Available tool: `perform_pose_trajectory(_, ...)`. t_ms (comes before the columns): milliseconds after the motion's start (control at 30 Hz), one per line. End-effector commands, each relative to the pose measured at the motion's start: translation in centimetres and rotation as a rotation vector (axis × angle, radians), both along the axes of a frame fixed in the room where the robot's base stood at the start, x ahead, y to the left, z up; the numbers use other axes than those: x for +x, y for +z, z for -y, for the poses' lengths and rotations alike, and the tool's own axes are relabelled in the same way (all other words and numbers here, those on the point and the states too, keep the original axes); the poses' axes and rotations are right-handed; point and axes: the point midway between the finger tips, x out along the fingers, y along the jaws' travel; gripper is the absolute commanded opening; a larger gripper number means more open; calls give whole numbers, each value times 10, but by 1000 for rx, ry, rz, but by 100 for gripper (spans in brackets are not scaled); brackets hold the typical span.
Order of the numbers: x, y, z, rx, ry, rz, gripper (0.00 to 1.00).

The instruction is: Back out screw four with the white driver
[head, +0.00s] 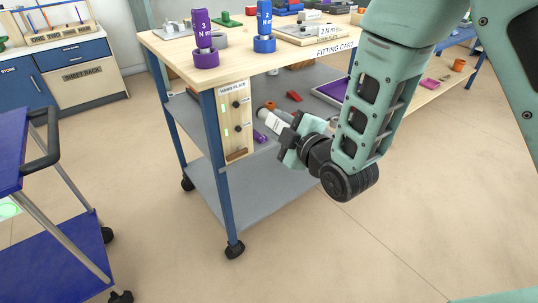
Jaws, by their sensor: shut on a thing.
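My gripper (286,133) is shut on the white driver (273,122), a white cylinder held tilted, pointing up and left. The driver is to the right of the wooden hung plate (235,144), which is fixed to the end of the fitting cart. Its tip cannot be made out clearly, and I cannot tell whether it touches anything. The plate carries two dark screw-like heads, an upper one (237,104) and a lower one (238,128), with small green marks beside them. I cannot read which one is screw four.
The fitting cart (170,45) has a purple driver (204,38) and a blue driver (264,25) standing on top. Its middle shelf holds a red piece (294,96) and a purple-edged tray (332,90). A blue trolley (45,245) stands left; the floor between is clear.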

Motion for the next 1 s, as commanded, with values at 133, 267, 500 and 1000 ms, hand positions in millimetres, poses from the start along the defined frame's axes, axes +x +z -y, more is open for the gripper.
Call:
perform_pose_trajectory(133, -13, -5, -18, 35, 57, 57, 4)
perform_pose_trajectory(267, -18, -2, -24, 48, 75, 76, 4)
perform_pose_trajectory(500, -19, 1, -25, 49, 77, 78, 4)
perform_pose_trajectory(1000, -7, 0, -31, 51, 76, 77, 4)
